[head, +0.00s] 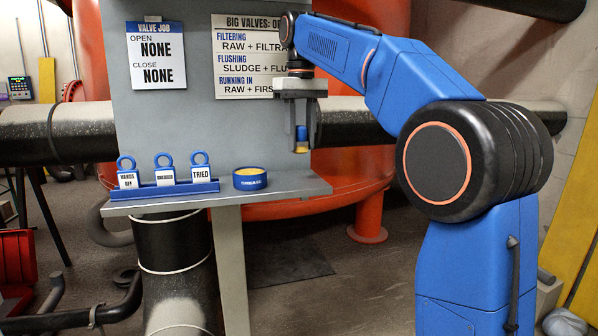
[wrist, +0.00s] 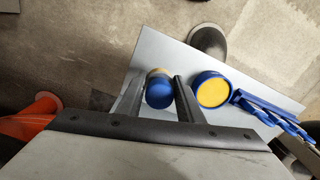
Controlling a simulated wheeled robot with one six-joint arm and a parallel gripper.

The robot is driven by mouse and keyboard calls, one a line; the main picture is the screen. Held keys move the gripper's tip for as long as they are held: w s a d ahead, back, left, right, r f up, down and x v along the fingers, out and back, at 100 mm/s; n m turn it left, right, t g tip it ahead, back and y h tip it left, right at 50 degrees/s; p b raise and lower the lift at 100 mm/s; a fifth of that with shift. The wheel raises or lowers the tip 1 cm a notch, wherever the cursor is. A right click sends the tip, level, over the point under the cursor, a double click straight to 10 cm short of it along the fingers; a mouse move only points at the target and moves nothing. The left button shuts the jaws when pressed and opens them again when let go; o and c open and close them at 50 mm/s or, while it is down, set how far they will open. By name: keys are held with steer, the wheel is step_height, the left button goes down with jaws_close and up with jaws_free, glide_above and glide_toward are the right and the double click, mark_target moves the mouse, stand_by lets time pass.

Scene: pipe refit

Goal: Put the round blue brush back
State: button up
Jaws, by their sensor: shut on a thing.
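The round blue brush (head: 301,134) has a blue body and a yellow lower end. It hangs upright between the fingers of my gripper (head: 301,142), above the right part of the grey shelf (head: 285,187) and apart from it. In the wrist view the brush (wrist: 159,94) sits between the two dark fingers of my gripper (wrist: 158,84), which is shut on it. A round blue tub (head: 250,179) with a yellow top stands on the shelf, left of and below the brush. The tub (wrist: 212,90) is beside the right finger in the wrist view. Its label is too small to read.
A blue rack (head: 165,190) with three ringed tags stands on the shelf left of the tub; one tag (head: 201,174) reads TRIED. A grey panel (head: 196,120) with two notices rises behind the shelf. The shelf right of the tub is bare.

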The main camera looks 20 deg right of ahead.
mark_target(301, 182)
steer(key=shift+f, duration=3.75)
steer(key=o, duration=1)
steer(key=shift+f, duration=0.1)
steer(key=shift+o, duration=0.2)
